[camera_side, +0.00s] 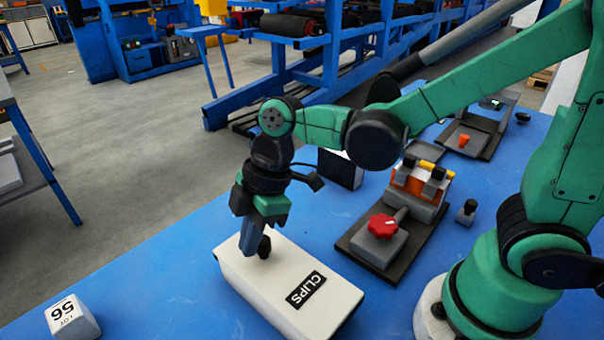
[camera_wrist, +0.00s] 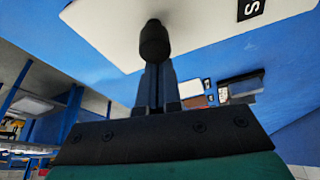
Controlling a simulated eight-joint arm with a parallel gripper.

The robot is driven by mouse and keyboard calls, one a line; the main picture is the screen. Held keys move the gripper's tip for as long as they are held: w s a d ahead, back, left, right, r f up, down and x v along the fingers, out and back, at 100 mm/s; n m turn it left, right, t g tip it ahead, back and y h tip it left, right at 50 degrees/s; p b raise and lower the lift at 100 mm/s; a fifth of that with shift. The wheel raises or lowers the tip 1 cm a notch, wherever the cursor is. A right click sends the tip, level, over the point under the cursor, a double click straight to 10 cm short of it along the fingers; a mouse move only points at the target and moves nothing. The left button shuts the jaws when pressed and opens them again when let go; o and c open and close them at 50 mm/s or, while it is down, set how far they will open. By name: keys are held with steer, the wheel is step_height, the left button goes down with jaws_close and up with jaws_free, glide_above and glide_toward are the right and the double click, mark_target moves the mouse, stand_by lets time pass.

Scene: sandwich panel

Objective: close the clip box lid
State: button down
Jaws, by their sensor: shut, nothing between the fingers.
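The white clip box (camera_side: 285,270), with a black CLIPS label, lies on the blue table in the side view. Its top looks flat and closed over the body, with no clear gap showing. A dark rounded knob (camera_side: 264,246) stands at the box's far left end. My gripper (camera_side: 250,246) points down at that end, fingers together beside the knob. In the wrist view the knob (camera_wrist: 154,42) sits at the tips of the closed fingers, in front of the white box top (camera_wrist: 105,30). I cannot tell whether the fingers touch knob or lid.
A white block marked LOT 56 (camera_side: 72,318) sits at the table's left front. A dark base with a red knob (camera_side: 382,226) and an orange-and-grey fixture (camera_side: 420,185) stand right of the box. A small black knob (camera_side: 466,212) stands beyond.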

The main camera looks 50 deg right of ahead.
steer(key=shift+d+f, duration=0.1)
steer(key=shift+d, duration=0.2)
steer(key=shift+a, duration=0.15)
step_height(320, 180, up, 9)
steer(key=a, duration=0.1)
steer(key=d+f+m+t+h, duration=0.2)
steer(key=d+m+t, duration=0.1)
steer(key=d+m, duration=0.4)
steer(key=s+d+f+m+t+h, duration=0.1)
steer(key=d+m+t, duration=0.2)
steer(key=d+m, duration=0.4)
steer(key=shift+s+f+m+h, duration=0.25)
steer(key=shift+f+m+h, duration=0.15)
